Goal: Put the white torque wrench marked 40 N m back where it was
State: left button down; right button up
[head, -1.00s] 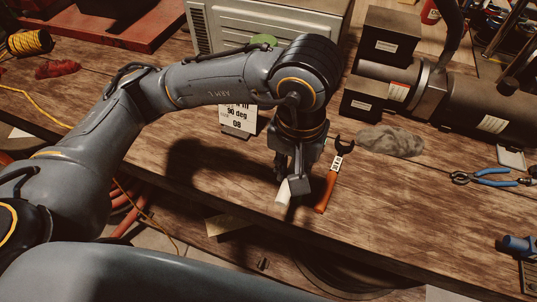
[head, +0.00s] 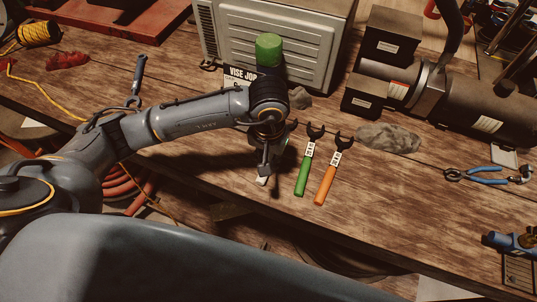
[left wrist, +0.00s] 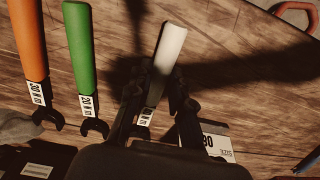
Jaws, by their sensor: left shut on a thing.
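My left gripper (head: 265,168) is shut on the white torque wrench. In the head view only the white handle's end (head: 263,181) shows below the fingers. In the left wrist view the white wrench (left wrist: 167,62) stands out between the fingers (left wrist: 158,100), its label partly covered, with "0 N m" legible. A green wrench (head: 304,175) lies just right of the gripper, and an orange wrench (head: 326,183) lies right of that, roughly parallel. I cannot tell whether the white wrench touches the bench. My right gripper is not in view.
A grey rag (head: 389,138) lies right of the wrenches. Behind stand a vented grey case (head: 300,60), a green cylinder (head: 268,48) and a partly hidden "VISE JOB" card (head: 240,73). Blue-handled pliers (head: 482,176) lie at right.

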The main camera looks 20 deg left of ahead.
pick_arm(q)
jog(key=shift+w+f+b, duration=0.1)
jog(key=shift+f+b, duration=0.1)
jog(key=shift+b, duration=0.1)
jog(key=c, duration=1.4)
grip_release()
jog(key=shift+o, duration=1)
jog(key=shift+r, duration=0.1)
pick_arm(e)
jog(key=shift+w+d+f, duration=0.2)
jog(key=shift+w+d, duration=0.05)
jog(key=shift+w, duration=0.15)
pick_arm(q)
jog(key=shift+r+p, duration=0.15)
jog(key=shift+p, duration=0.15)
jog(key=shift+r, duration=0.2)
notch_tip(320, 180, up, 12)
jog(key=b, duration=0.3)
jog(key=shift+s+f+b, duration=0.25)
jog(key=shift+b, duration=0.05)
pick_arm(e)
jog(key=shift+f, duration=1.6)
